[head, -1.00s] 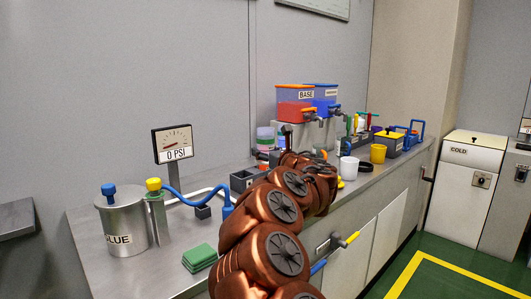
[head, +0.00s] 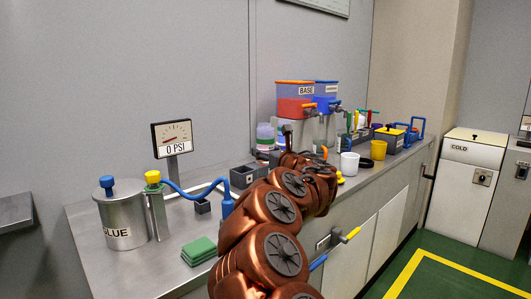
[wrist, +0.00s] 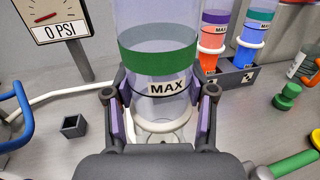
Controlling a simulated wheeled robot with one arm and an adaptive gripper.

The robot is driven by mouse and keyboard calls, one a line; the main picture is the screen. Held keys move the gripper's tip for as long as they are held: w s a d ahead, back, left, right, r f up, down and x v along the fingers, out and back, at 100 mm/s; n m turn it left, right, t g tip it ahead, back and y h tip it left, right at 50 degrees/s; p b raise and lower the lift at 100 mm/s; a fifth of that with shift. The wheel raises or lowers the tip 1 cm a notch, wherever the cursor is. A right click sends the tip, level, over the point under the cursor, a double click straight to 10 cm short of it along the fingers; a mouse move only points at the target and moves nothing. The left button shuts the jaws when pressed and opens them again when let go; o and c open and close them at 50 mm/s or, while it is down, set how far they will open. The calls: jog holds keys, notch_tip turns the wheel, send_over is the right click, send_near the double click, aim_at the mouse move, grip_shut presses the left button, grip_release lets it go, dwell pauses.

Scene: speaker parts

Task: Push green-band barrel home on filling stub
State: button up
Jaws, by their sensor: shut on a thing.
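In the wrist view the green-band barrel (wrist: 157,22) is a clear upright cylinder with a wide green band (wrist: 158,58) and a MAX label. My gripper (wrist: 162,100) is shut on it, one finger on each side, just below the band at label height. A pale ring (wrist: 172,128) shows at the barrel's lower end, above a pale base on the bench. The filling stub is not clearly visible, and I cannot tell how far the barrel sits on it. In the head view my copper arm hides most of the gripper.
A gauge (head: 172,139) reads 0 PSI. A rack (wrist: 232,78) with red and blue barrels stands right of the held barrel. A small dark open box (wrist: 73,126) lies left.

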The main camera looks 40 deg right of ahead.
jog(key=shift+f, duration=0.15)
jog(key=o, duration=1.3)
jog(key=v, duration=1.2)
